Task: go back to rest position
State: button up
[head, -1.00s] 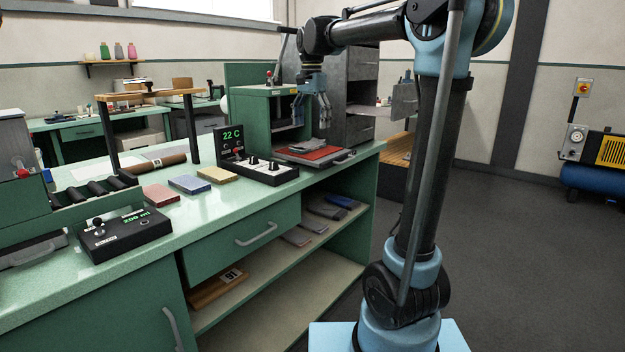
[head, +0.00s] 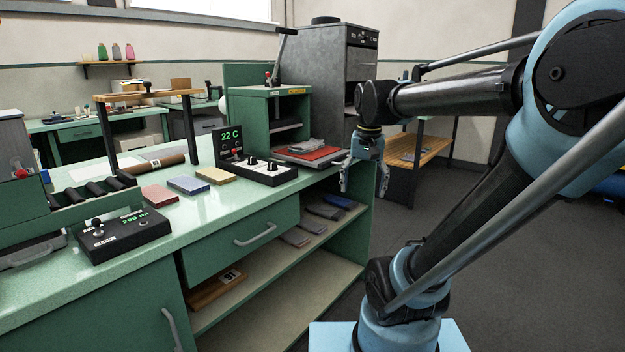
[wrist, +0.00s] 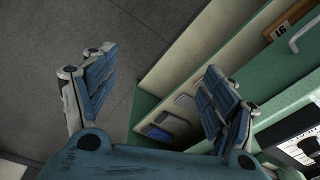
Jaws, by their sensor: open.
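My gripper (head: 364,178) hangs pointing down at the right end of the green workbench (head: 130,262) in the head view, just off its corner. Its fingers are apart with nothing between them. In the wrist view my gripper (wrist: 155,95) shows two spread blue-grey fingers over the grey floor (wrist: 130,30) and the bench's open shelves (wrist: 185,75). The red plate (head: 312,157) with a grey piece on it lies on the bench top, left of my gripper and apart from it.
The bench holds a control box with a 22 C display (head: 268,171), coloured blocks (head: 188,185) and a 200 ml box (head: 125,235). A grey cabinet (head: 335,75) and a wooden-topped table (head: 425,150) stand behind. Open floor (head: 480,235) lies to the right.

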jog(key=s+d+f+n, duration=0.1)
jog(key=s+d+f, duration=0.1)
jog(key=s+f, duration=0.4)
jog(key=s+d+f+n, duration=0.2)
jog(key=s+f, duration=0.3)
jog(key=f, duration=0.5)
jog(key=shift+s+d+t, duration=0.3)
jog(key=shift+s+t, duration=0.1)
jog(key=shift+w+f, duration=0.25)
jog(key=shift+w, duration=0.2)
